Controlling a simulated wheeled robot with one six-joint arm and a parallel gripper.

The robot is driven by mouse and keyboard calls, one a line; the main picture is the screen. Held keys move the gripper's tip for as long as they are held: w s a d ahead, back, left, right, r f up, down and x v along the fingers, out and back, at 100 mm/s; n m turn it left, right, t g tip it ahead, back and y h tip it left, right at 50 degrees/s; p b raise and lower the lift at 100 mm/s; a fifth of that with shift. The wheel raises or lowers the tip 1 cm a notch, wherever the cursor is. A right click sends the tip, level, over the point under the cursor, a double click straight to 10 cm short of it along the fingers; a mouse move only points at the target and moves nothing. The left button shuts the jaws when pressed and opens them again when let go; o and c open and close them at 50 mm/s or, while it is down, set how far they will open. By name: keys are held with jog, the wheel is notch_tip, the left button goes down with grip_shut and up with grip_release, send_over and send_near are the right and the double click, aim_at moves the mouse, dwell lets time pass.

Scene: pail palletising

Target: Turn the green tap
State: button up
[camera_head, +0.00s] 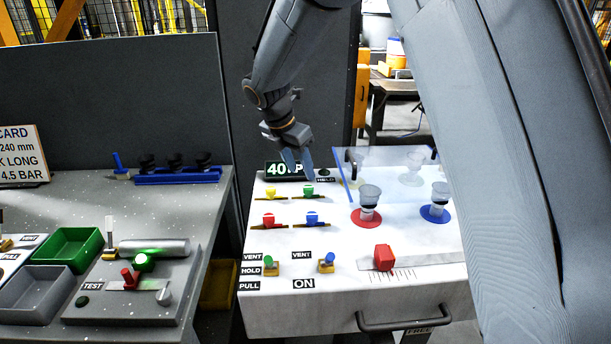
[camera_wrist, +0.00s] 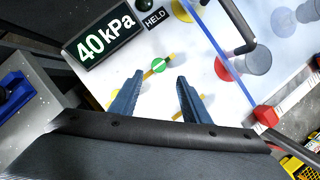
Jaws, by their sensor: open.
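The green tap (camera_head: 309,190) sits on the white sloping panel, in the upper row right of the yellow tap (camera_head: 270,191). The red tap (camera_head: 268,219) and blue tap (camera_head: 312,218) are in the row below. In the wrist view the green tap (camera_wrist: 158,65) has a round green cap with a pale bar, on a yellow pipe. My gripper (camera_head: 296,165) is above the panel's back part, near the display. Its fingers (camera_wrist: 160,80) are open and empty, with the green tap between and slightly beyond their tips in the wrist view. I see no contact.
A display reading 40 kPa (camera_wrist: 106,34) is beside the fingers. Levers and a red knob (camera_head: 384,257) are at the front.

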aim_at(308, 187)
jog(key=p+x, duration=0.1)
jog(key=x, duration=0.6)
jog(key=shift+w+d+f, duration=0.1)
jog(key=shift+w+f, duration=0.2)
jog(key=shift+c, duration=0.3)
jog(key=c, duration=1)
